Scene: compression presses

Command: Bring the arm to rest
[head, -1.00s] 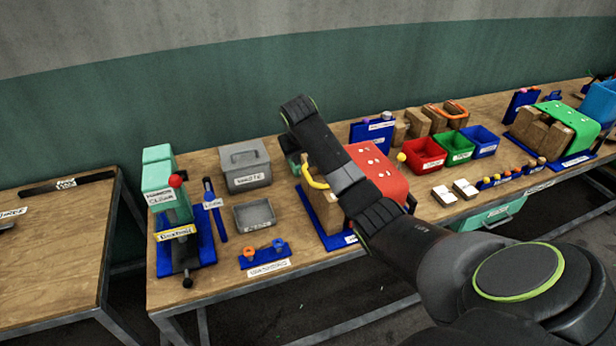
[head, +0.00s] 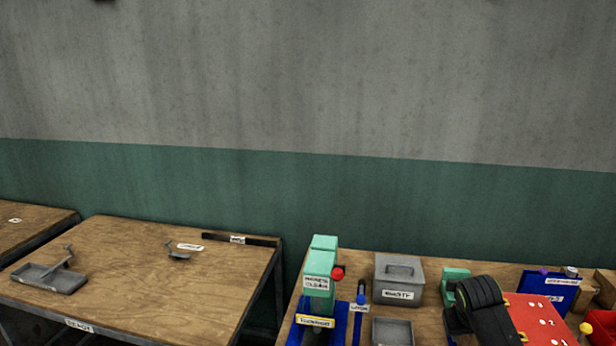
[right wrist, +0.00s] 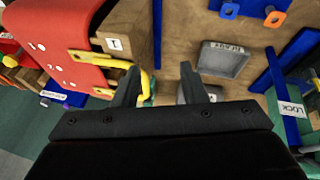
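My right arm shows as a black link at the lower right of the head view, in front of the red-covered press (head: 545,318); its fingertips cannot be made out there. In the right wrist view my right gripper (right wrist: 159,82) has its two grey fingers apart, with nothing held between them. The red press cover (right wrist: 65,45) lies left of the fingers in that view. A yellow handle (right wrist: 147,84) shows close to the left finger; whether they touch cannot be told. My left gripper is in neither view.
A teal press (head: 321,268) with a red knob stands on the workbench beside a lidded grey waste bin (head: 398,282) and a grey tray (head: 392,331). Left of it, a separate table (head: 150,275) holds a shallow grey tray (head: 48,279) and has much bare top.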

